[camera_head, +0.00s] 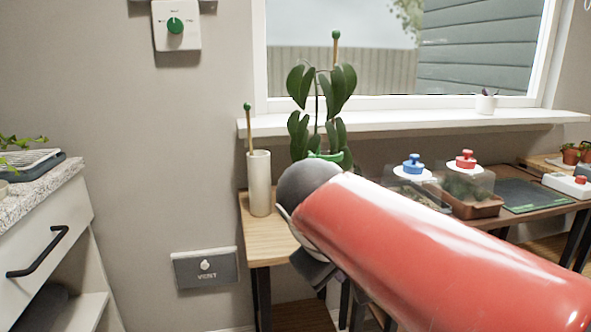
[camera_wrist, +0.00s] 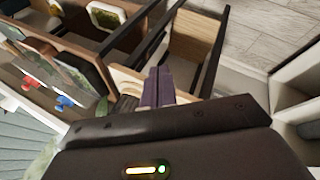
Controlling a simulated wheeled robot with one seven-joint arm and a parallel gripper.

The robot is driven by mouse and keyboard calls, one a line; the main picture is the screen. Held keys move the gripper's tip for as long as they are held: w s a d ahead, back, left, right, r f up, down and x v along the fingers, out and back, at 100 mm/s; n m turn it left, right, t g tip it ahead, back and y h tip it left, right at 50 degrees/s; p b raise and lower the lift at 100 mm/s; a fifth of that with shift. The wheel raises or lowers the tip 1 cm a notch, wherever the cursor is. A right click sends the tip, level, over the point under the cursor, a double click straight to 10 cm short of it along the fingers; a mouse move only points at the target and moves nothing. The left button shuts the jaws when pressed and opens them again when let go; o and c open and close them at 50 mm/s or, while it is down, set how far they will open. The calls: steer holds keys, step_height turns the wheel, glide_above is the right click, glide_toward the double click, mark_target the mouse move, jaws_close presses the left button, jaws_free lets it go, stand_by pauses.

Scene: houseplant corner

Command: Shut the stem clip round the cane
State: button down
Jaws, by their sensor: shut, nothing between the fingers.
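The potted plant (camera_head: 322,100) stands on the wooden table below the window, with broad drooping dark-green leaves. A cane (camera_head: 336,50) with a green knob rises behind its top. The plant's green pot (camera_head: 345,158) is mostly hidden by my red arm. I cannot make out the stem clip in either view. My gripper (camera_wrist: 158,88) shows in the wrist view, its two dark fingers together with nothing between them. It points down past the wooden tabletop edge, apart from the plant.
A white vase (camera_head: 260,183) holding another green-knobbed cane (camera_head: 248,125) stands at the table's left end. Clear containers with a blue knob (camera_head: 413,160) and a red knob (camera_head: 466,157) stand to the right. A counter (camera_head: 45,190) is at left. The windowsill (camera_head: 420,118) overhangs the table's back.

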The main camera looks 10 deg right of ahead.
steer(key=w+a+r+n+t+h+b, duration=0.1)
steer(key=w+a+r+h+b, duration=0.15)
steer(key=w+r, duration=0.2)
steer(key=w+a+r+n+h+b, duration=0.1)
steer(key=w+a+r+h, duration=0.15)
steer(key=w, duration=0.35)
steer(key=w+a+r+m+t+h+b, duration=0.1)
steer(key=a+r+h, duration=0.4)
steer(key=a, duration=0.5)
step_height(320, 180, up, 3)
steer(key=shift+w+a+f+m+b, duration=0.2)
steer(key=shift+w+m+b, duration=0.1)
steer(key=shift+b, duration=0.4)
steer(key=b+x, duration=0.2)
steer(key=x, duration=1.2)
steer(key=shift+r, duration=0.25)
steer(key=shift+d, duration=0.15)
steer(key=shift+s+d+n+t+b, duration=0.2)
steer(key=shift+n+t+b, duration=0.2)
steer(key=shift+t, duration=0.1)
